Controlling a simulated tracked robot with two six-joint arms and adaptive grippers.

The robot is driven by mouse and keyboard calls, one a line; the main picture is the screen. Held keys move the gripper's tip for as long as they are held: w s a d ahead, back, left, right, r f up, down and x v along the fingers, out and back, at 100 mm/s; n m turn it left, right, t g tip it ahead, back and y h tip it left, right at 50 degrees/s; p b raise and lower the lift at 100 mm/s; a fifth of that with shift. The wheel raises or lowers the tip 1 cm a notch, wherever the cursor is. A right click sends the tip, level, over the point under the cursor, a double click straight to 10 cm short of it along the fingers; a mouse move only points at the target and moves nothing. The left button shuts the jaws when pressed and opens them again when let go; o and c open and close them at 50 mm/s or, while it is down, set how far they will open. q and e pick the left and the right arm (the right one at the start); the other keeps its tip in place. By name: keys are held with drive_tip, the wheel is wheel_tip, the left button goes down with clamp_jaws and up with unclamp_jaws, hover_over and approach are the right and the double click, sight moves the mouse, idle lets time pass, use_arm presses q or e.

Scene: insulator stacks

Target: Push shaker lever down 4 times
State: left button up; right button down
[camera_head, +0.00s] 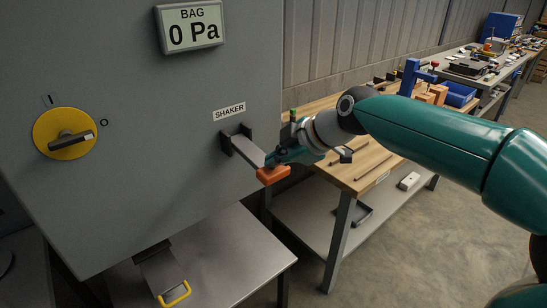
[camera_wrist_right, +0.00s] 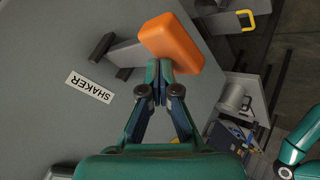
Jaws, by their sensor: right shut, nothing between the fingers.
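The shaker lever (camera_head: 248,151) is a flat grey bar with an orange grip (camera_head: 274,175) at its free end. It sticks out from a dark bracket on the grey cabinet, under the SHAKER label (camera_head: 229,111). My right gripper (camera_head: 277,158) is shut and empty, with its fingertips just above the orange grip. In the right wrist view the closed fingertips (camera_wrist_right: 159,72) overlap the near edge of the orange grip (camera_wrist_right: 172,42). I cannot tell whether they touch it. My left gripper is not in view.
The cabinet (camera_head: 120,210) carries a display reading 0 Pa (camera_head: 190,25) and a yellow rotary switch (camera_head: 64,134). A yellow-handled tray (camera_head: 162,275) sits below, by a metal table (camera_head: 230,255). A wooden workbench (camera_head: 350,165) stands behind my right arm.

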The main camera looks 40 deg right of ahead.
drive_tip(key=shift+r+p, duration=0.8)
drive_tip(key=shift+r, duration=0.7)
drive_tip(key=shift+r, duration=0.1)
wheel_tip(320, 180, up, 5)
drive_tip(key=p, duration=0.3)
drive_tip(key=shift+w+p, duration=0.1)
drive_tip(key=shift+p, duration=0.2)
